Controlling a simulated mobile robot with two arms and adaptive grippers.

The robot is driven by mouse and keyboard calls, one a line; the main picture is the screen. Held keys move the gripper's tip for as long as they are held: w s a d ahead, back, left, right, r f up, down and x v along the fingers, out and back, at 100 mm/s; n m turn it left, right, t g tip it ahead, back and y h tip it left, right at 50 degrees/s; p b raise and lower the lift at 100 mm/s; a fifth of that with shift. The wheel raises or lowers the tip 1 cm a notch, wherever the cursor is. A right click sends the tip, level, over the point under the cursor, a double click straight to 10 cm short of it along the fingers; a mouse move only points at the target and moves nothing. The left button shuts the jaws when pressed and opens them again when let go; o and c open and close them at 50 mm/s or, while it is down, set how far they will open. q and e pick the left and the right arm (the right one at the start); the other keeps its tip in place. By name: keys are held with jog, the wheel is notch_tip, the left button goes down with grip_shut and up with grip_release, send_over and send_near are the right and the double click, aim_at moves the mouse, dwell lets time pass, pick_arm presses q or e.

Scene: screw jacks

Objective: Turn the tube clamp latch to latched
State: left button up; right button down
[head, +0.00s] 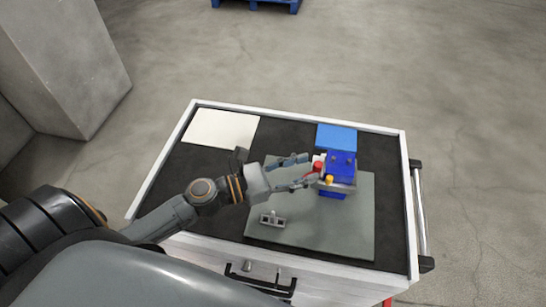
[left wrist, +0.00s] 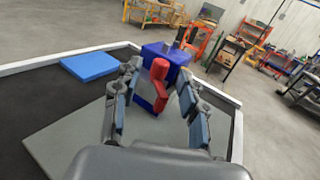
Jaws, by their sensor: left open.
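A blue block-shaped fixture (head: 342,165) stands on the grey plate at the right of the cart top. A red latch handle (head: 317,167) sticks out of its left side, with a small yellow part (head: 329,179) near it. My left gripper (head: 308,171) is open, its fingertips reaching to the red handle. In the left wrist view, the red handle (left wrist: 160,72) is between the two open fingers (left wrist: 160,88), with the blue fixture (left wrist: 174,53) behind it. I cannot tell whether a finger touches the handle. My right gripper is not in view.
A small grey metal bracket (head: 271,220) lies on the grey plate (head: 345,235), below my left gripper. A white flat panel (head: 222,128) and a blue flat panel (head: 337,136) lie at the back of the black cart top (head: 388,190). The plate's front right is clear.

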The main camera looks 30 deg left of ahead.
pick_arm(q)
jog(key=v, duration=1)
jog(key=shift+s+a, duration=0.15)
jog(key=shift+s, duration=0.05)
